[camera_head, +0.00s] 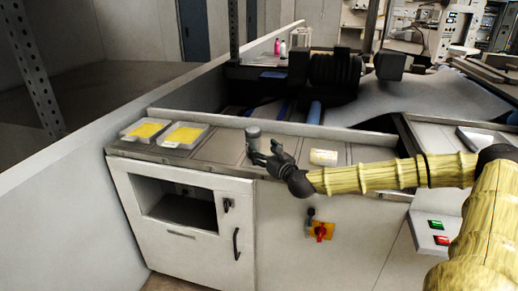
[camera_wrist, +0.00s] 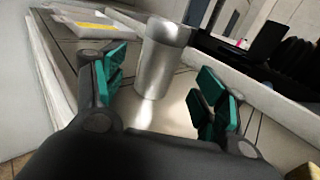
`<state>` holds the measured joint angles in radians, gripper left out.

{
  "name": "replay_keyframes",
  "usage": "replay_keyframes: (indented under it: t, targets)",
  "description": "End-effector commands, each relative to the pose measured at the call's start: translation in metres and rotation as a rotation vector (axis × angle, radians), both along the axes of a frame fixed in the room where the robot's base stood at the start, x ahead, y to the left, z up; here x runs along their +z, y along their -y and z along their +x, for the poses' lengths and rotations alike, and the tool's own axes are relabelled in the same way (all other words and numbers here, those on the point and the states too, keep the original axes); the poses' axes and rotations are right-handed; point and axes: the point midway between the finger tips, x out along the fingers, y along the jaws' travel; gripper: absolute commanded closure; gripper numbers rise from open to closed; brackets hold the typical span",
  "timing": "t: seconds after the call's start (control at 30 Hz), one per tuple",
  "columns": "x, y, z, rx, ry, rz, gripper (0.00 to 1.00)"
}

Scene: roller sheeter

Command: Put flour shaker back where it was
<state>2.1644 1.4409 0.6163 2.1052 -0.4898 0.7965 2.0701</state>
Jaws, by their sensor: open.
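The flour shaker (camera_wrist: 160,62) is a silver metal cylinder standing upright on the metal counter. In the head view the shaker (camera_head: 253,138) stands near the middle of the counter, just beyond my fingers. My gripper (camera_head: 270,153) is open and points at it. In the wrist view my gripper (camera_wrist: 158,85) has its teal-padded fingers apart, with the shaker between and slightly beyond them. I see no clear contact between the fingers and the shaker.
Two trays with yellow labels, a left one (camera_head: 145,130) and a right one (camera_head: 184,135), lie at the counter's left end. A cream cylinder (camera_head: 323,157) lies right of my gripper. The dark roller machine (camera_head: 335,78) stands behind. A raised edge (camera_head: 225,118) runs along the counter's back.

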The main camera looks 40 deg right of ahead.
Motion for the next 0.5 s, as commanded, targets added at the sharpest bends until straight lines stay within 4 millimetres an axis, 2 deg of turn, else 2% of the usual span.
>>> replay_keyframes:
  t: [0.2, 0.5]
  targets:
    - [0.000, -0.002, -0.024, 0.000, 0.001, 0.003, 0.29]
    - [0.000, -0.004, -0.044, 0.000, 0.001, 0.001, 0.29]
